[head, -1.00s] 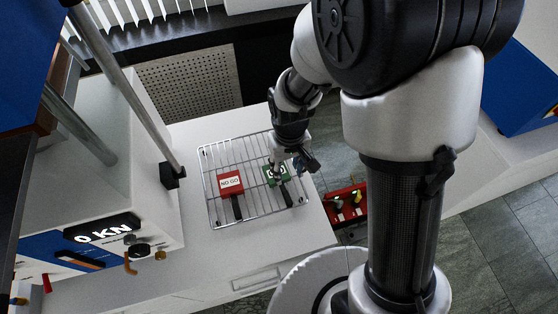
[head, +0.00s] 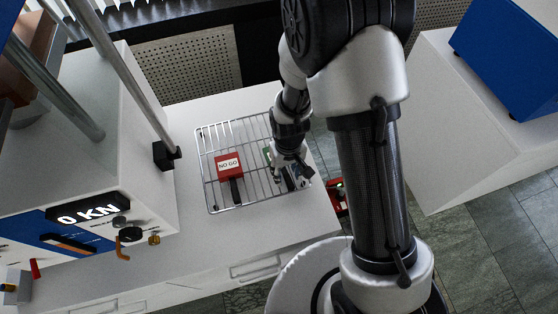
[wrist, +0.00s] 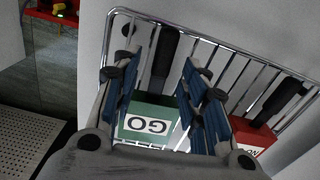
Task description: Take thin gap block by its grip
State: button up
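A green block labelled GO (wrist: 150,118) lies on a wire rack, with its black grip (wrist: 165,52) pointing away from the label. In the head view, only a sliver of the green block (head: 267,154) shows, and my gripper hides the rest. A red block labelled NO GO (head: 228,166) with a black grip (head: 236,190) lies to its left on the rack. My gripper (wrist: 172,62) is open over the green block, one finger on each side of its grip. I cannot tell how high the fingers are above the rack. The blocks' thicknesses are hard to compare.
The wire rack (head: 210,204) with raised rims stands on a white bench (head: 200,235). A press with a 0 KN display (head: 88,213) and a metal column stands to the left. A red item (head: 337,197) is partly hidden behind my arm.

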jog(key=shift+f, duration=0.35)
jog(key=shift+r, duration=0.1)
grip_shut()
